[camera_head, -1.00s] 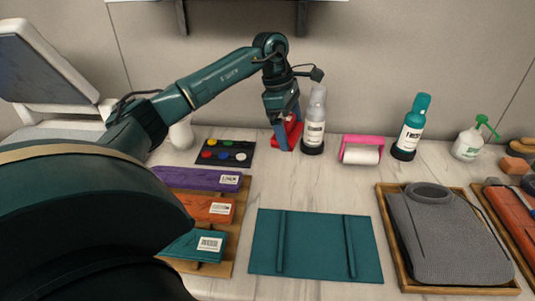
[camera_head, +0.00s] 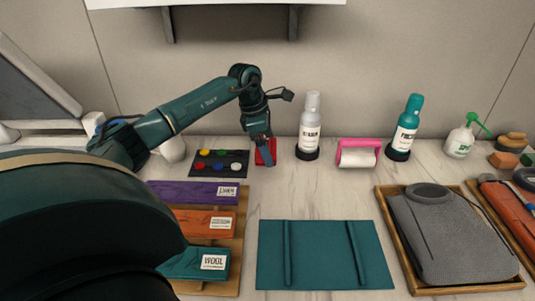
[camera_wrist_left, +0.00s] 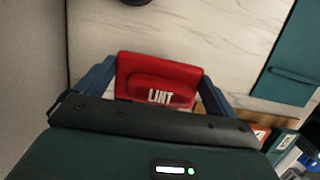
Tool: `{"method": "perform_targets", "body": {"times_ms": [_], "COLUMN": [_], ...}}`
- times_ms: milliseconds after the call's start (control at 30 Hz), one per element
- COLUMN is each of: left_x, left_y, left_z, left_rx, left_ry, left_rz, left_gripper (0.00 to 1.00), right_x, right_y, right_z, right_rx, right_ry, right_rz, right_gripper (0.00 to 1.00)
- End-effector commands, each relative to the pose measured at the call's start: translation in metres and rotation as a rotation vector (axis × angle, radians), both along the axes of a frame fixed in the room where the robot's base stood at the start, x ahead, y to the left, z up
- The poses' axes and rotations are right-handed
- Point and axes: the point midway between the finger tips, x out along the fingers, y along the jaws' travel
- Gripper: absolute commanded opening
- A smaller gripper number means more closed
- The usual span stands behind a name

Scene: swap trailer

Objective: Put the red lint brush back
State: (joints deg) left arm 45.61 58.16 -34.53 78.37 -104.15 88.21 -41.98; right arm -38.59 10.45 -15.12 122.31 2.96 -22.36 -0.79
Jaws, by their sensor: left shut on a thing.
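The red lint brush (camera_wrist_left: 158,78), marked LINT, sits between the two blue fingers of my left gripper (camera_wrist_left: 158,85) in the left wrist view. The fingers are shut on it, one on each side. In the head view my left gripper (camera_head: 262,162) points down at the back of the table, just right of the black mat with coloured buttons. The red brush (camera_head: 266,151) shows there partly hidden behind the fingers. I cannot tell whether it touches the table. My right gripper is not in view.
A white spray bottle (camera_head: 310,128) stands to the right of the gripper, then a pink lint roller (camera_head: 358,153) and a teal bottle (camera_head: 405,130). The button mat (camera_head: 220,163) lies to the left. A teal folded mat (camera_head: 322,255) lies in front, with bare table between.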

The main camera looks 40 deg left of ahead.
Motion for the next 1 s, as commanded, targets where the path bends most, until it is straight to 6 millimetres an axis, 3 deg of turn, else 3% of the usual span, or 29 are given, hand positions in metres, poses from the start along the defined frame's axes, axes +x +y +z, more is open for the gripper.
{"method": "perform_targets", "body": {"times_ms": [233, 600, 633, 667, 1000], "left_x": [-0.001, 0.0, 0.0, 0.0, 0.0], "left_y": [-0.001, 0.0, 0.0, 0.0, 0.0], "left_z": [-0.032, -0.038, -0.037, -0.037, -0.031], "left_rx": [-0.002, 0.0, 0.0, 0.0, 0.0], "left_ry": [0.002, 0.001, 0.001, 0.001, 0.001], "left_rz": [-0.001, -0.001, -0.001, -0.001, -0.001], "left_gripper": [0.73, 0.73, 0.96, 0.98, 1.0], "right_x": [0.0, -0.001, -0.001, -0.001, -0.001], "right_y": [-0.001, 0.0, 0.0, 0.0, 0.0], "right_z": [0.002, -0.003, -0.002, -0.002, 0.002], "right_rx": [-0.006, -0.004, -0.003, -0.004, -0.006], "right_ry": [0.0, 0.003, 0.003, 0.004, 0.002], "right_rz": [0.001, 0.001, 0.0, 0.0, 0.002], "right_gripper": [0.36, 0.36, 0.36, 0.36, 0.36]}}
